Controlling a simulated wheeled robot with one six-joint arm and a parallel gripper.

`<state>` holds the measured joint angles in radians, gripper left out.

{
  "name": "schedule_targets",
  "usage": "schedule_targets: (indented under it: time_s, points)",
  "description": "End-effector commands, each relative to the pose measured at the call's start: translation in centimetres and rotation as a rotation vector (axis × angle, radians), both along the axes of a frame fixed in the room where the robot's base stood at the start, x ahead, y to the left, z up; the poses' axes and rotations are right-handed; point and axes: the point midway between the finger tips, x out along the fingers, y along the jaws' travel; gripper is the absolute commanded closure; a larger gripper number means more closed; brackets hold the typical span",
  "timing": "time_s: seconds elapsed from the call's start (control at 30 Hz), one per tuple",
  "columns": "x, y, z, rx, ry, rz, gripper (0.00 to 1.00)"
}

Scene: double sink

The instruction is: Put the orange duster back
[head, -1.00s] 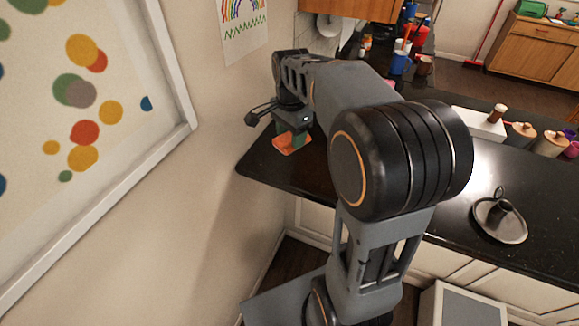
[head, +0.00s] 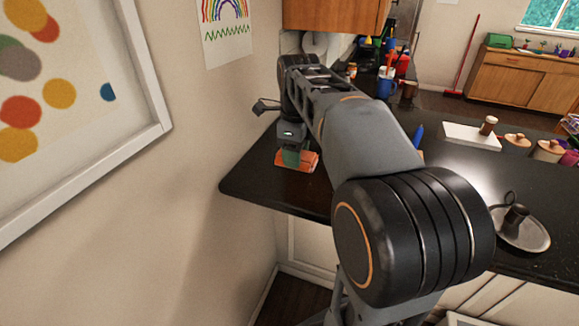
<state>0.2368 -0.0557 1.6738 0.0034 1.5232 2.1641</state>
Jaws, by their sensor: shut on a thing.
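The orange duster (head: 309,161) is at the left end of the dark countertop, close to the wall. A green part shows at its left, under the jaws. My gripper (head: 291,146) points down and is shut on the duster from above. The fingertips are small and partly merged with the green part. I cannot tell whether the duster's underside touches the counter.
The countertop (head: 258,188) is bare around the duster. A blue cup (head: 386,88) and red containers stand farther back. A wooden cabinet (head: 335,15) hangs above.

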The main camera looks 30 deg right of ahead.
Motion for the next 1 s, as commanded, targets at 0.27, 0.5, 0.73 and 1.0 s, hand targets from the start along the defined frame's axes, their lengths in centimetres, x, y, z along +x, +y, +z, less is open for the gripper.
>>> schedule_targets:
  time_s: [0.27, 0.5, 0.73, 1.0]
  points:
    - [3.8, -0.8, -4.1, 0.001, 0.002, 0.001, 0.70]
    - [4.9, -1.0, -5.3, 0.000, 0.000, 0.001, 0.70]
    - [5.7, -1.1, -7.9, 0.001, 0.002, 0.002, 0.70]
    - [5.7, -1.1, -9.4, -0.001, -0.001, 0.002, 0.70]
